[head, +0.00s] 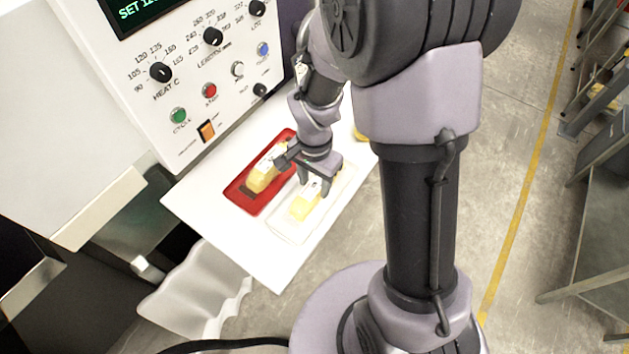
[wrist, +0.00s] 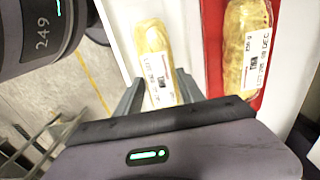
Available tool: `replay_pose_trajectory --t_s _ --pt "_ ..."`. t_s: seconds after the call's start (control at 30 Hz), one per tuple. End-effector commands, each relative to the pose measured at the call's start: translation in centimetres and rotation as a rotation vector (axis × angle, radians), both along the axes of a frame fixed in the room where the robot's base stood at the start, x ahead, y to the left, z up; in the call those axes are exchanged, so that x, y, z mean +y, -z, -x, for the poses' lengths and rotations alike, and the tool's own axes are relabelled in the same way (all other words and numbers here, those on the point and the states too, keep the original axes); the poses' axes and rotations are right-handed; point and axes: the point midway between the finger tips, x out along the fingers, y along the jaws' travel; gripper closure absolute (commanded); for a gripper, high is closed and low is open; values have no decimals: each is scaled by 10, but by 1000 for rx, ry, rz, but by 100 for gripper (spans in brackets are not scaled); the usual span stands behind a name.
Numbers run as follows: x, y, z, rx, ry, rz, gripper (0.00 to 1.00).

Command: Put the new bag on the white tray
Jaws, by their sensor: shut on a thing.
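A yellow bag with a white label (head: 304,204) is over the white tray (head: 290,238) in the head view. My gripper (head: 314,187) points down at it and is shut on it. In the wrist view the bag (wrist: 153,48) lies between the two fingers. I cannot tell whether the bag's underside touches the tray. A second labelled yellow bag (head: 262,178) lies in the red tray (head: 250,209) to the left; it also shows in the wrist view (wrist: 246,45). My gripper hides part of the white tray.
Both trays lie on a white shelf (head: 235,235) below a control panel with knobs and buttons (head: 208,90). A small yellow thing (head: 360,135) shows partly behind my arm. A crumpled white sheet-like piece (head: 190,290) hangs below the shelf.

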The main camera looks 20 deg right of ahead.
Motion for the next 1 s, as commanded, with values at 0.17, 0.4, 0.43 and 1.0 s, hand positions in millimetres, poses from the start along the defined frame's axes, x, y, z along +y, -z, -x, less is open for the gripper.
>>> replay_pose_trajectory --t_s 0.17,0.4,0.43,1.0 --pt "0 1 0 0 0 0 33" --pt "0 0 0 0 0 0 33" --pt "0 -1 0 0 0 0 33" --pt "0 -122 0 -4 -3 -1 33"
